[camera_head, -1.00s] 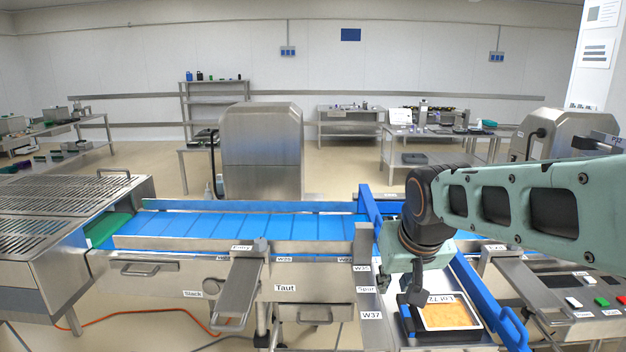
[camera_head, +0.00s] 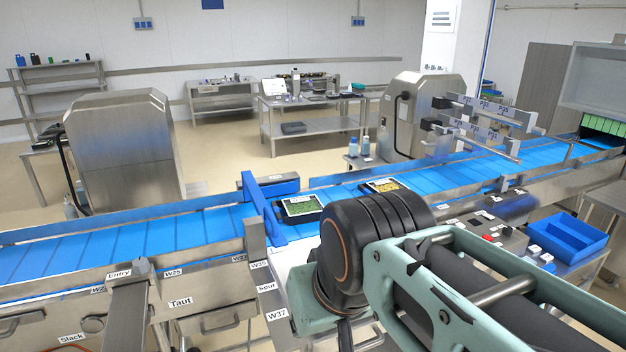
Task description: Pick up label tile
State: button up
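No loose label tile can be picked out for certain. Small white labels show on the near black tray (camera_head: 300,208) with green contents and on the farther black tray (camera_head: 384,187) with yellow contents, both on the blue conveyor. Only a dark part of my gripper (camera_head: 345,335) shows at the bottom edge, below my arm's wrist and over the white spur surface. Its fingertips are cut off or hidden, so I cannot see whether it is open or holds anything. My arm covers much of the spur.
The blue conveyor (camera_head: 200,226) runs across, with a blue gate arm (camera_head: 264,212) angled beside the near tray. A blue bin (camera_head: 567,238) and a panel with buttons (camera_head: 490,240) stand at right. Brackets with P-numbered plates (camera_head: 488,112) overhang the belt.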

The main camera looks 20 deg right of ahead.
aim_at(534, 249)
jog(key=z, duration=2.05)
jog(key=i+l+u, duration=0.15)
jog(key=i+l, duration=0.65)
jog(key=i, duration=0.3)
jog(key=i+l+u, duration=0.15)
jog(key=i+l, duration=0.8)
jog(key=i, duration=0.15)
jog(key=i+l, duration=0.95)
